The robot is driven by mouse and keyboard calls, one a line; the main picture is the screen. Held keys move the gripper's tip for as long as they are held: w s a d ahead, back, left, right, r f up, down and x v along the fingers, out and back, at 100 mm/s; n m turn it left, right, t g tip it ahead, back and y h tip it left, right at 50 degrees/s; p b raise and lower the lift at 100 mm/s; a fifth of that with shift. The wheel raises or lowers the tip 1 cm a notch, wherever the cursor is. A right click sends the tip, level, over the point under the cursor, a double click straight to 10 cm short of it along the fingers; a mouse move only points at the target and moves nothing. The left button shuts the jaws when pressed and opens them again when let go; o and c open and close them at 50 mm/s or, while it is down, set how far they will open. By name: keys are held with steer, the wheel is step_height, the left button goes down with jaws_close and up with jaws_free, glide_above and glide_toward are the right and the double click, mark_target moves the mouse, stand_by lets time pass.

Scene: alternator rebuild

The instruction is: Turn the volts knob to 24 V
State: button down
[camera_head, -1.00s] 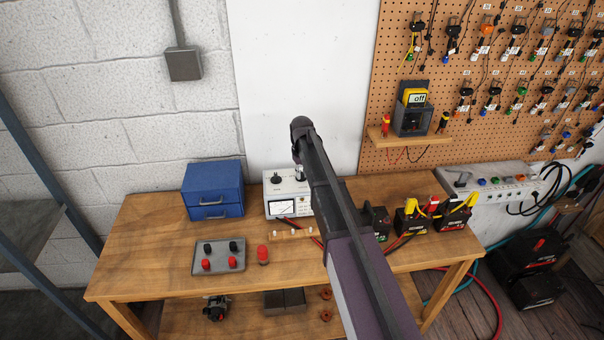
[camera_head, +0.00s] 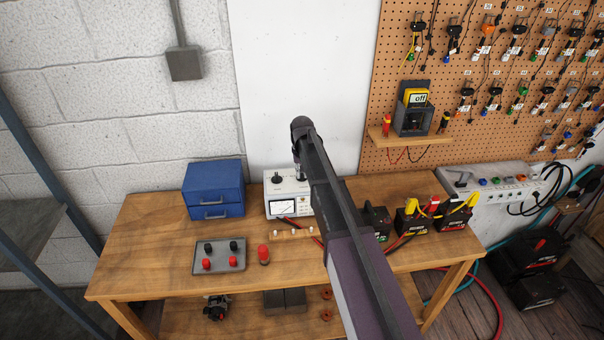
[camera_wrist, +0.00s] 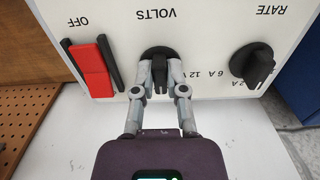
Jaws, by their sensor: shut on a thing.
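The volts knob (camera_wrist: 158,68) is black and sits on the white panel of the charger (camera_head: 281,187), under upside-down VOLTS lettering in the wrist view. My gripper (camera_wrist: 160,72) has one finger on each side of the knob's grip and is shut on it. A "12 V" mark shows just right of the knob in the wrist view. No 24 V mark can be read there; the fingers cover part of the dial. In the head view my arm hides much of the charger's right side.
A red switch (camera_wrist: 94,70) marked OFF is left of the knob in the wrist view, and the black rate knob (camera_wrist: 252,65) is right. On the bench stand a blue drawer box (camera_head: 213,183), a grey tray (camera_head: 220,267) and batteries (camera_head: 411,222).

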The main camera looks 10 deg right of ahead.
steer(key=c, duration=0.7)
jaws_free()
steer(key=shift+n, duration=0.4)
steer(key=n, duration=0.5)
steer(key=shift+d, duration=0.1)
steer(key=n, duration=0.6)
steer(key=shift+w+d+n, duration=0.1)
steer(key=shift+w+n, duration=0.05)
steer(key=shift+n, duration=0.15)
step_height(320, 180, up, 14)
steer(key=p, duration=1.4)
steer(key=shift+s+d+f+m+b, duration=0.85)
steer(key=shift+s+f+m+b, duration=1.3)
steer(key=shift+s, duration=2.9)
steer(key=shift+s+d+f+m+b, duration=0.9)
steer(key=shift+s+f+m+b, duration=1.3)
steer(key=shift+s, duration=2.85)
steer(key=shift+s+d+f+m+b, duration=0.85)
steer(key=shift+s+f+m+b, duration=1.3)
steer(key=shift+s, duration=2.9)
steer(key=shift+f+n+b, duration=0.45)
steer(key=shift+n, duration=0.05)
